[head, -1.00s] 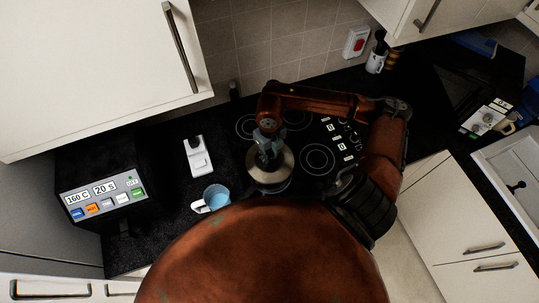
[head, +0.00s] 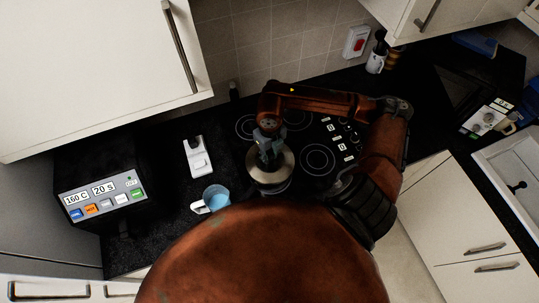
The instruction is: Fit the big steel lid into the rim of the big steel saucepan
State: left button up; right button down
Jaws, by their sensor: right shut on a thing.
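The big steel lid (head: 284,167) is a round, shiny disc over the front left part of the hob. My right gripper (head: 268,153) points down from above and is shut on the lid at its middle. The big steel saucepan (head: 272,189) shows only as a thin edge under the lid; the lid and my own body hide most of it. I cannot tell whether the lid sits inside the rim or rests on it. My left gripper is not in view.
A blue mug (head: 214,197) and a white device (head: 197,158) stand left of the hob (head: 318,160). A dark oven-like box (head: 104,190) is further left. Wall cupboards (head: 100,70) hang above. A white mug (head: 375,63) with utensils stands at the back right.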

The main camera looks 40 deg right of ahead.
aim_at(270, 155)
dwell(0.7)
jog(key=shift+f+b, duration=1.05)
jog(key=shift+b, duration=0.25)
jog(key=c, duration=1.5)
grip_release()
jog(key=shift+c, duration=0.2)
notch_tip(270, 155, up, 12)
jog(key=shift+r, duration=0.1)
